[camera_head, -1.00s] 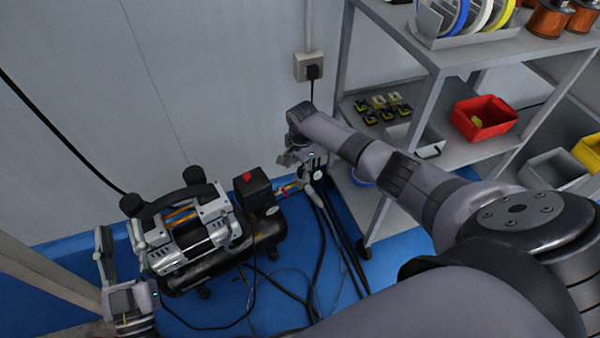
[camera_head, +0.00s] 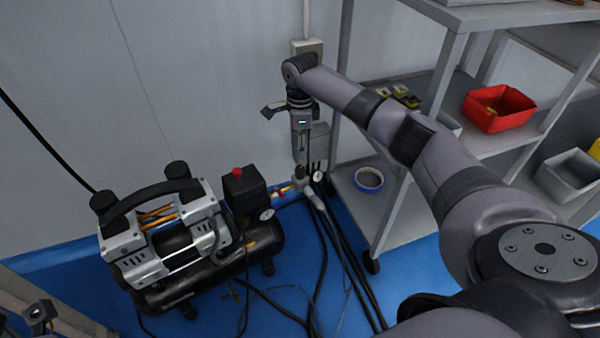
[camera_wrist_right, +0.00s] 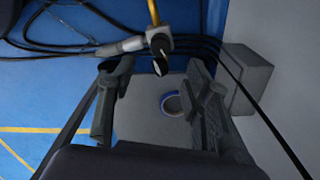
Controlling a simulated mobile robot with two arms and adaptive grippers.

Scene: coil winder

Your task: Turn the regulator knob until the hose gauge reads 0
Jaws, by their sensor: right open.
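The hose gauge (camera_head: 318,176) is a small round white dial on the hose fitting (camera_head: 302,184), right of the compressor; its reading is too small to tell. A grey rounded part (camera_head: 299,172), possibly the regulator knob, tops this fitting beside the gauge. My right gripper (camera_head: 303,160) points down just above and behind the fitting, with its fingers partly hidden. In the right wrist view my right gripper (camera_wrist_right: 158,98) is open and empty, and the fitting (camera_wrist_right: 158,43) with a dark part lies beyond its fingertips. My left gripper (camera_head: 38,312) is at the lower left, partly cut off.
The compressor (camera_head: 175,235) stands on the blue floor with a red-topped black box (camera_head: 244,188). Black hoses (camera_head: 345,250) trail forward from the fitting. A grey shelf rack (camera_head: 390,215) stands close on the right, holding a blue-rimmed roll (camera_head: 369,179) and a red bin (camera_head: 498,107).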

